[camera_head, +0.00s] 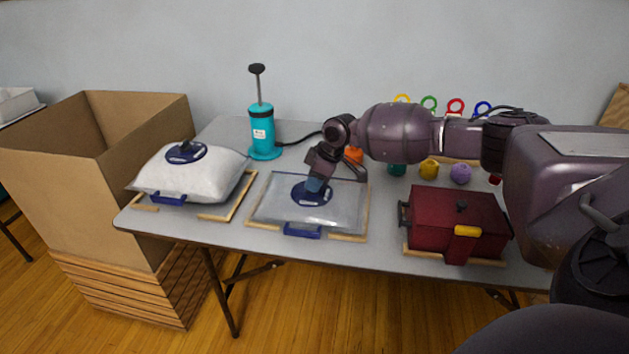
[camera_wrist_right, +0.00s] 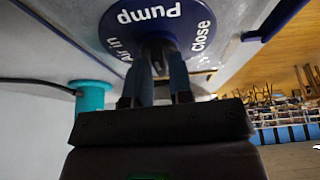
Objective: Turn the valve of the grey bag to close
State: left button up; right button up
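The grey bag (camera_head: 273,202) lies flat inside a wooden frame in the middle of the table. Its round blue valve (camera_head: 312,193) is on top. In the right wrist view the valve's disc (camera_wrist_right: 120,35) shows the words "Pump", "Close" and "Air in". My right gripper (camera_head: 314,186) reaches down onto the valve. In the wrist view its two fingers (camera_wrist_right: 160,62) stand on either side of the dark knob at the disc's centre and appear closed on it. The knob's pointing direction is hidden by the fingers. My left gripper is not in view.
A fuller white bag (camera_head: 215,178) with a blue valve lies to the left. A teal pump (camera_head: 262,132) with a black hose stands behind. A dark red box (camera_head: 455,218) is at right. A large cardboard box (camera_head: 120,190) stands left of the table (camera_head: 225,128).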

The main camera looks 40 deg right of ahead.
grip_shut()
